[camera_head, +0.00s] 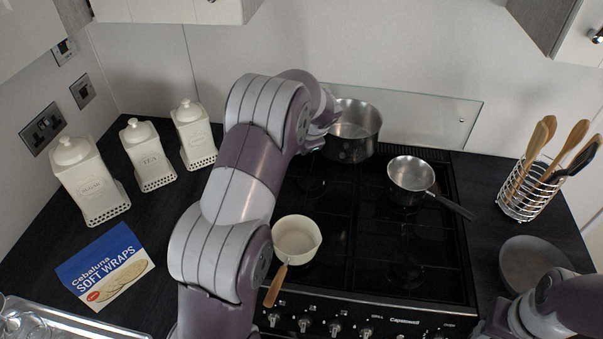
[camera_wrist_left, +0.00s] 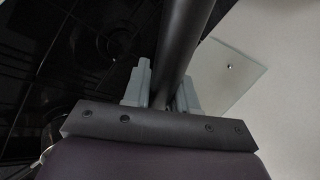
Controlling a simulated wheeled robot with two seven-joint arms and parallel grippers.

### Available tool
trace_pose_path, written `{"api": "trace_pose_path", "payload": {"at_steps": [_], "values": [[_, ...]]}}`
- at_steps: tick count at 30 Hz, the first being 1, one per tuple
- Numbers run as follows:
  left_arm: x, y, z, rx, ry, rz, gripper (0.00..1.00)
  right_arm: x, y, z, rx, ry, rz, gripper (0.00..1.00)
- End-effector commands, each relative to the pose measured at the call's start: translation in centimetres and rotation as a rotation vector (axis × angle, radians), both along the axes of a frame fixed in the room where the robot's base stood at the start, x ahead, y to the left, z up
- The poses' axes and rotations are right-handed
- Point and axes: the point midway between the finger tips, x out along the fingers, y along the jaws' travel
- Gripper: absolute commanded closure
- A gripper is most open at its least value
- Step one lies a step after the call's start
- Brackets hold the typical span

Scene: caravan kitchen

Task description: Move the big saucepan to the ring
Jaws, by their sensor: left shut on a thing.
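The big saucepan (camera_head: 357,146) is a deep steel pan over the back of the black hob (camera_head: 350,272); its near-left side is partly hidden by my arm. I cannot tell whether its base touches the hob. My left gripper is at the pan's left side, mostly hidden by my own wrist in the head view. In the left wrist view my left gripper (camera_wrist_left: 162,88) is shut on the saucepan's dark round handle (camera_wrist_left: 188,32). Part of my right arm shows at the lower right; its fingers are not visible.
A small steel pan (camera_head: 410,174) sits right of the big one. A cream pan (camera_head: 297,240) with a wooden handle is front left. A utensil rack (camera_head: 528,194) and grey bowl (camera_head: 530,264) stand right. Cream canisters (camera_head: 88,182) and a wraps packet (camera_head: 105,266) are left.

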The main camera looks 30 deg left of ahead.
Motion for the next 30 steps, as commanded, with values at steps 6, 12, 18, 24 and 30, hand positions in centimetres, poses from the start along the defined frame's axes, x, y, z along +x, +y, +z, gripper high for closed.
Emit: {"api": "trace_pose_path", "payload": {"at_steps": [6, 12, 18, 24, 30], "values": [[-1.7, 2.8, -1.6, -0.001, -0.001, -0.048, 1.00, 0.0, 0.0, 0.8, 0.000, 0.000, 0.000, 0.57], [-4.6, 7.3, -5.1, -0.001, -0.003, -0.048, 1.00, 0.0, 0.0, 0.9, 0.000, 0.000, 0.000, 0.57], [-6.0, 9.5, -6.8, -0.001, -0.006, -0.050, 1.00, 0.0, 0.0, 0.8, 0.000, 0.000, 0.000, 0.57], [-6.2, 9.6, -10.0, -0.001, -0.003, -0.052, 1.00, 0.0, 0.0, 0.3, 0.000, 0.000, 0.000, 0.57], [-6.1, 9.6, -10.9, 0.000, -0.006, -0.049, 1.00, 0.0, 0.0, 0.3, 0.000, 0.000, 0.000, 0.57]]}}
